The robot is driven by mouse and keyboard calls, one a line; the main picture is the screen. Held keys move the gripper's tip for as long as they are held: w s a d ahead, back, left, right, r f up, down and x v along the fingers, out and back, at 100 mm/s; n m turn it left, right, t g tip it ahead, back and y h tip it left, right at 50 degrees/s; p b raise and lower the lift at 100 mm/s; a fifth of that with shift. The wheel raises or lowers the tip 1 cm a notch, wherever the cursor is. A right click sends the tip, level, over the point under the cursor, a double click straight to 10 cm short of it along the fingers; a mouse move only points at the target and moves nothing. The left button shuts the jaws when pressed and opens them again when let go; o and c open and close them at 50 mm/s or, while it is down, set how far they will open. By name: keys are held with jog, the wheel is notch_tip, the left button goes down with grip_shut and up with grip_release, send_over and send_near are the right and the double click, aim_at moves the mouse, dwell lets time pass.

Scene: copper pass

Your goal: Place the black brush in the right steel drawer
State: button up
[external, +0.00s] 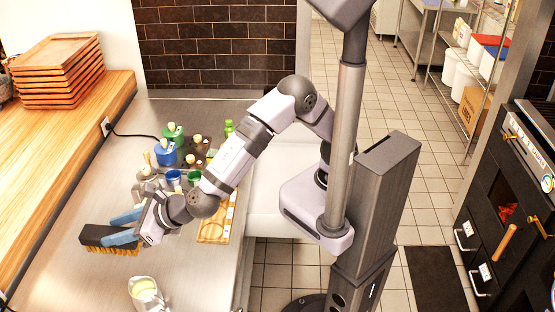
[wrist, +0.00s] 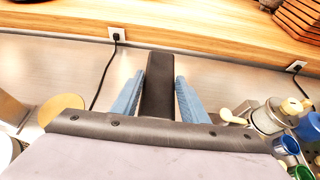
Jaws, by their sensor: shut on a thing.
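The black brush (external: 96,235) has a dark block body and yellow-tan bristles that point down. My gripper (external: 122,226) is shut on the brush, with its blue fingers on either side of it. The brush appears held above the left part of the steel counter. In the wrist view the dark brush body (wrist: 158,88) lies between the two blue fingers of my gripper (wrist: 158,95). Steel-handled drawers (external: 473,262) show in the dark unit at the far right of the external view, away from my gripper. They look closed.
Blue and green pots (external: 166,152) and a wooden board (external: 215,228) stand on the counter (external: 200,285) near my arm. A metal pitcher (external: 146,294) stands at the front. Stacked wooden trays (external: 58,70) sit on the wooden ledge. Tiled floor lies between the counter and the drawer unit.

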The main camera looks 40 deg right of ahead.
jog(key=shift+f, duration=0.1)
jog(key=shift+f+p, duration=0.45)
jog(key=shift+f, duration=4.4)
jog(key=shift+f, duration=0.2)
jog(key=o, duration=1.2)
jog(key=shift+c, duration=0.2)
jog(key=shift+r, duration=0.1)
jog(key=shift+r, duration=0.2)
jog(key=b+v, duration=0.2)
jog(key=v, duration=0.8)
jog(key=shift+s, duration=0.2)
jog(key=shift+o, duration=0.5)
jog(key=shift+v, duration=0.85)
